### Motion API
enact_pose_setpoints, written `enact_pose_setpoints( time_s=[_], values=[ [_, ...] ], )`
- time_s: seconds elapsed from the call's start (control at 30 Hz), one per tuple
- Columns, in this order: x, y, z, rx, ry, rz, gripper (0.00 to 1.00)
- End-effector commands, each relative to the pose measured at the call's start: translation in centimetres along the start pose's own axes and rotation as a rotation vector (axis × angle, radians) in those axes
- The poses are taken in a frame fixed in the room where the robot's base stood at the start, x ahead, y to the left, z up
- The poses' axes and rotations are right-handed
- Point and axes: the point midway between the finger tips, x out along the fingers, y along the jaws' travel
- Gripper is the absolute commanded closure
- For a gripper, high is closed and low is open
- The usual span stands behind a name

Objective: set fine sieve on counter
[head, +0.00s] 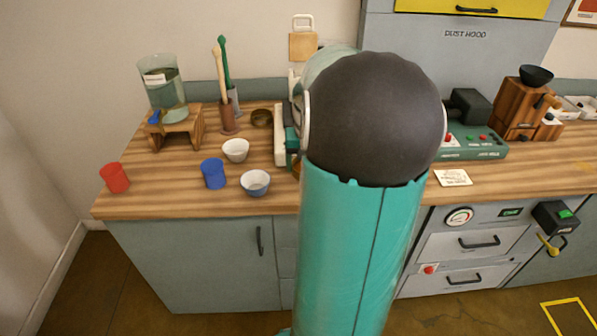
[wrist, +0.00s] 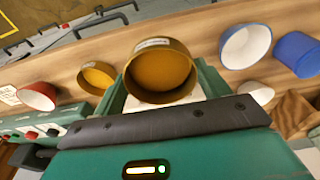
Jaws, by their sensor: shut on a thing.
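A round brass-coloured sieve (wrist: 160,72) with a pale label on its rim is between the fingers of my gripper (wrist: 162,92) in the wrist view. The gripper is shut on it. The label is too small to read. A second brass-coloured round dish or sieve (wrist: 97,78) stands beside it on the left. I cannot tell whether the held sieve touches the wooden counter (head: 170,192). In the head view my arm hides most of my gripper and the held sieve.
A blue cup (head: 213,173), a blue-and-white bowl (head: 255,183), a white bowl (head: 236,150) and a red cup (head: 115,178) stand on the left. A brass ring (head: 262,118) is further back. A green machine (head: 475,145) stands right.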

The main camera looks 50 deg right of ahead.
Motion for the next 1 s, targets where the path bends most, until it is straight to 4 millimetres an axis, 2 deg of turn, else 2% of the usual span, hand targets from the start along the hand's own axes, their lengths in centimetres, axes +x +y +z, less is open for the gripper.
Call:
enact_pose_setpoints(
  time_s=[0.1, 0.3, 0.47, 0.7, 1.0],
  values=[
    [2.5, -0.2, -1.4, -0.001, -0.005, -0.004, 0.5],
    [5.2, -0.5, -3.5, -0.001, -0.001, -0.002, 0.5],
    [6.1, -0.6, -4.1, -0.002, -0.001, -0.001, 0.5],
    [9.2, -0.6, -4.0, -0.001, -0.001, -0.001, 0.5],
    [9.5, -0.6, -3.9, -0.001, 0.0, 0.0, 0.5]
  ],
)
